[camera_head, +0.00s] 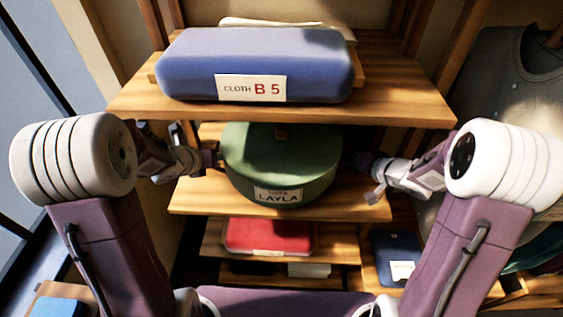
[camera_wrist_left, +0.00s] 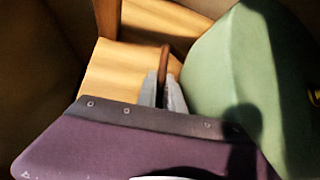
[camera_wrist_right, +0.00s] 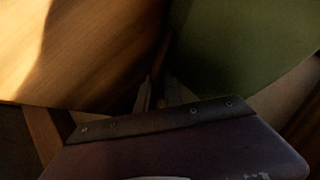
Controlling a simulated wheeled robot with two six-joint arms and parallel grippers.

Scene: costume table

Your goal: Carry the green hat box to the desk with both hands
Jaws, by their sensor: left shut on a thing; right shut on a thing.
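The round green hat box (camera_head: 280,165), with a label reading LAYLA, is at the middle shelf, below the blue box. I cannot tell whether it rests on the board or is just above it. My left gripper (camera_head: 212,156) is at its left side, shut on a thin brown handle beside the green wall; the fingers (camera_wrist_left: 163,90) and the box (camera_wrist_left: 235,75) show in the left wrist view. My right gripper (camera_head: 352,163) is at its right side, shut on its handle; the right wrist view shows the fingers (camera_wrist_right: 157,92) dimly against the box (camera_wrist_right: 235,45). No desk is recognisable.
A blue box (camera_head: 255,58) labelled CLOTH B 5 sits on the upper shelf (camera_head: 400,95), overhanging the hat box. The middle shelf (camera_head: 195,195) is below it. A red box (camera_head: 268,236) and a dark blue item (camera_head: 396,250) lie lower. Grey clothing (camera_head: 510,85) hangs at right.

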